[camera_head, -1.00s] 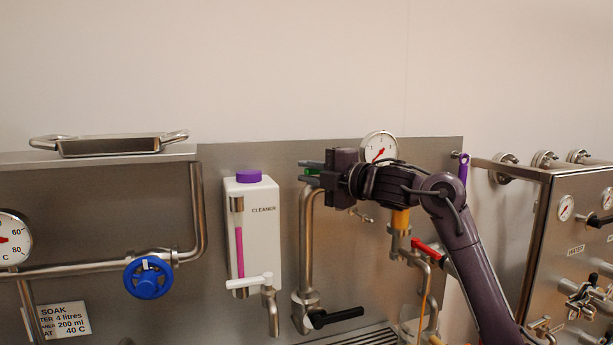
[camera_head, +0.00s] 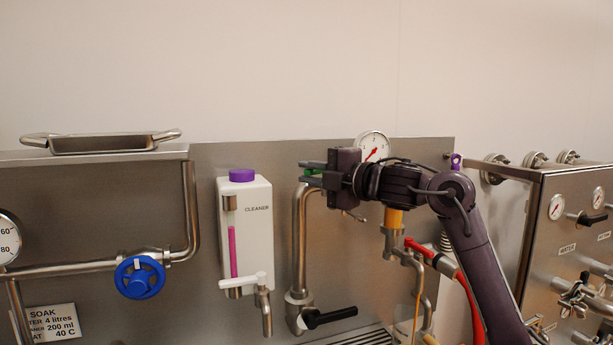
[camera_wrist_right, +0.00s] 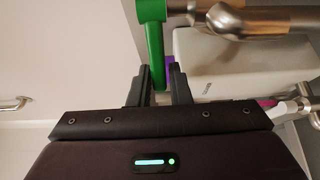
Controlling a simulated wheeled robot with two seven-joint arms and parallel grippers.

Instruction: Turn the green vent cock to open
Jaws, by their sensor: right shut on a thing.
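The green vent cock (camera_head: 312,171) is at the top of the bent steel pipe (camera_head: 302,235), mostly hidden by my right gripper in the head view. In the right wrist view, its green lever (camera_wrist_right: 152,45) hangs down from a steel pipe fitting (camera_wrist_right: 225,18). My right gripper (camera_head: 308,175) comes in from the right, level with the cock. In the wrist view the two dark fingers of the right gripper (camera_wrist_right: 160,80) stand on either side of the lever's lower end, shut on it. My left gripper is not in view.
A white cleaner bottle (camera_head: 258,235) with a purple cap stands left of the pipe. A black lever (camera_head: 330,317) is at the pipe's foot. A round gauge (camera_head: 373,147) sits behind my right wrist. A blue handwheel (camera_head: 139,278) is further left. The wall above is clear.

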